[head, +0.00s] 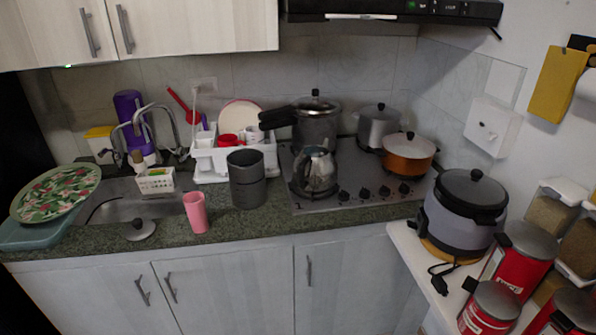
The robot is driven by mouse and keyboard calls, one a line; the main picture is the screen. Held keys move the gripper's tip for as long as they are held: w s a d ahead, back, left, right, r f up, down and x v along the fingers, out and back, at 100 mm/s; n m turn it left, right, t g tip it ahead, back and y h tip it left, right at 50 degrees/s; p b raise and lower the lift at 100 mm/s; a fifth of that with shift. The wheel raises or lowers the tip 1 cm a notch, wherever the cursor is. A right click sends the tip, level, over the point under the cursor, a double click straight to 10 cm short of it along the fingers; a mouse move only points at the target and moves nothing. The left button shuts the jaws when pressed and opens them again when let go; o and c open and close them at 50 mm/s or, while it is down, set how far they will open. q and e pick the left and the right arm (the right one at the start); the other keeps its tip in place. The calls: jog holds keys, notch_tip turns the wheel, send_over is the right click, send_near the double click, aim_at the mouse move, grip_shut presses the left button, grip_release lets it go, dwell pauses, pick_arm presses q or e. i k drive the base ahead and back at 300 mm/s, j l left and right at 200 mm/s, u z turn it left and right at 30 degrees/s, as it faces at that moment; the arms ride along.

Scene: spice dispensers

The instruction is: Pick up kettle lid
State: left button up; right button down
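A silver kettle (316,172) stands upright on the front left of the stove. It is too small in the picture to tell whether its top is open or covered. A small round grey lid with a dark knob (140,229) lies knob up on the counter near its front edge, in front of the sink; it looks like the kettle lid. Neither of my grippers shows in the head view.
A pink cup (195,212) and a dark grey canister (246,178) stand on the counter to the right of the lid. A floral plate (55,192) leans at the left. The counter (95,238) around the lid is clear. Pots crowd the stove (345,196).

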aim_at(139, 230)
jog(key=i+j, duration=0.15)
jog(key=j, duration=0.25)
jog(key=i+j, duration=0.15)
jog(key=j, duration=0.25)
jog(key=i+j, duration=0.15)
jog(key=j, duration=0.25)
jog(key=i+j, duration=0.1)
jog(key=j, duration=0.3)
jog(key=i+j+z, duration=0.1)
jog(key=j, duration=0.3)
jog(key=i, duration=0.05)
